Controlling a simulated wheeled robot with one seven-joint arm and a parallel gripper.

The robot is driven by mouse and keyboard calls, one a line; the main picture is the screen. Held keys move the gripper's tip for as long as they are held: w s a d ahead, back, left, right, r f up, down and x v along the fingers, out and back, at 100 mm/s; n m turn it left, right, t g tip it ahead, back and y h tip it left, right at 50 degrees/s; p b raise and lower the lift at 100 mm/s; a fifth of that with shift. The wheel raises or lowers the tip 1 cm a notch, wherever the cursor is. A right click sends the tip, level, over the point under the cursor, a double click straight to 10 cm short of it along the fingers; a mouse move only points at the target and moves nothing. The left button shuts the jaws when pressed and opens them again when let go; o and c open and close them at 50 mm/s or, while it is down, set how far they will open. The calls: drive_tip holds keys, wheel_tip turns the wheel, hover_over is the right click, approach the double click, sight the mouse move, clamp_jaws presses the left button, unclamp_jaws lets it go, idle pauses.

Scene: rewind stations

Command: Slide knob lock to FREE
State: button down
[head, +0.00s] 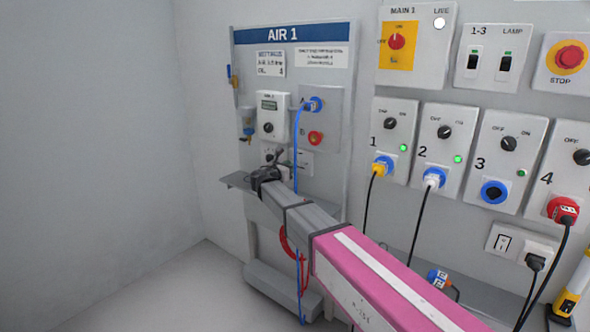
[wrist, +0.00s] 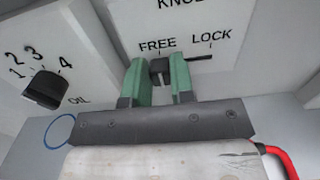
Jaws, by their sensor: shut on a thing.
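The knob lock slider (wrist: 159,70) is a small black tab in a dark slot on a light plate (wrist: 198,22) in the wrist view. It sits below the printed FREE, with the bare slot running right toward LOCK. My gripper (wrist: 159,77) has its two green fingers on either side of the tab and is shut on it. In the head view my gripper (head: 266,173) is at the lower part of the AIR 1 panel (head: 335,95). The slider cannot be made out there.
A black rotary knob (wrist: 43,90) with a numbered scale and OIL marking is left of my gripper. A grey shelf (head: 238,181) juts out beside my gripper. A blue hose (head: 296,150) hangs close by. Numbered socket boxes (head: 443,145) with cables line the right.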

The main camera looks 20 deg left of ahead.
drive_tip(key=shift+w+a, duration=0.1)
drive_tip(key=shift+a, duration=0.15)
drive_tip(key=c, duration=1)
unclamp_jaws()
drive_tip(key=shift+o, duration=0.2)
drive_tip(key=v, duration=1.1)
drive_tip(key=shift+d, duration=0.1)
